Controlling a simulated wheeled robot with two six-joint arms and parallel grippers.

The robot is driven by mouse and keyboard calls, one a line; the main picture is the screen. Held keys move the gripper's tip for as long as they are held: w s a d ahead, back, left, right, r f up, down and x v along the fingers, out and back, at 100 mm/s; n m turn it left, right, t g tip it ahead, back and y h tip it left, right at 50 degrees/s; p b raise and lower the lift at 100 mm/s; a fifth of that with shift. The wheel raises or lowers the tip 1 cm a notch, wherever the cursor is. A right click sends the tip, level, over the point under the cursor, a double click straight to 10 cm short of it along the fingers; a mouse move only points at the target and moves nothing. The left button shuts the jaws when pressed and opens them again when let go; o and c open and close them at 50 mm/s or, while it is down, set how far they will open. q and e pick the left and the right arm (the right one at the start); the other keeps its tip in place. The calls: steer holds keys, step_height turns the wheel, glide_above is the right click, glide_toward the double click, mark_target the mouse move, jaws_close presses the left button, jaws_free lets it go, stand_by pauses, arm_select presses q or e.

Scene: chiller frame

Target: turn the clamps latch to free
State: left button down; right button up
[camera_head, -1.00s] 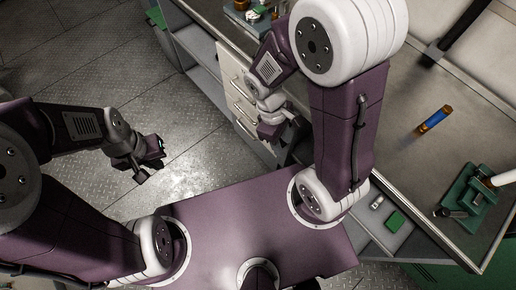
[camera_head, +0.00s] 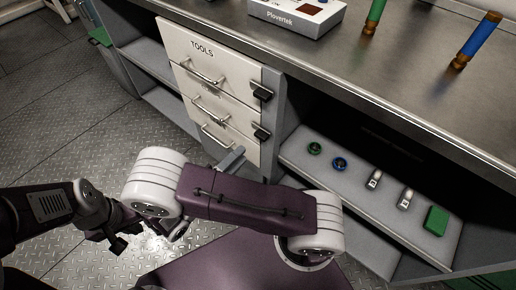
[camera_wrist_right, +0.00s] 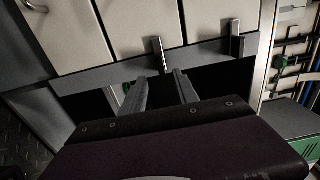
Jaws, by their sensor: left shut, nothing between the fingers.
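A white drawer stack (camera_head: 205,75) shows in the head view. Its top drawer reads TOOLS; I cannot read the lower labels, so I cannot tell which drawer is the clamps one. Dark latches sit on the right edge at the upper drawer (camera_head: 262,92) and the middle drawer (camera_head: 262,131). In the right wrist view two latches (camera_wrist_right: 158,54) (camera_wrist_right: 235,42) stick out along the drawer edge. My right gripper (camera_wrist_right: 158,77) is open and empty, its fingers pointing toward the frame by the drawers. My left gripper (camera_head: 118,242) is shut and empty, low at the left, away from the drawers.
A shelf (camera_head: 335,195) right of the drawers holds rings, small metal parts and a green block (camera_head: 437,218). The worktop (camera_head: 390,55) above carries a Plovertek box (camera_head: 297,14) and a blue cylinder (camera_head: 480,38). The floor at left is clear.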

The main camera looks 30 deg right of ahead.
mark_target(259, 138)
steer(key=b+x, duration=0.3)
steer(key=x, duration=0.6)
steer(key=shift+b, duration=0.4)
steer(key=shift+d+r, duration=0.1)
jaws_close()
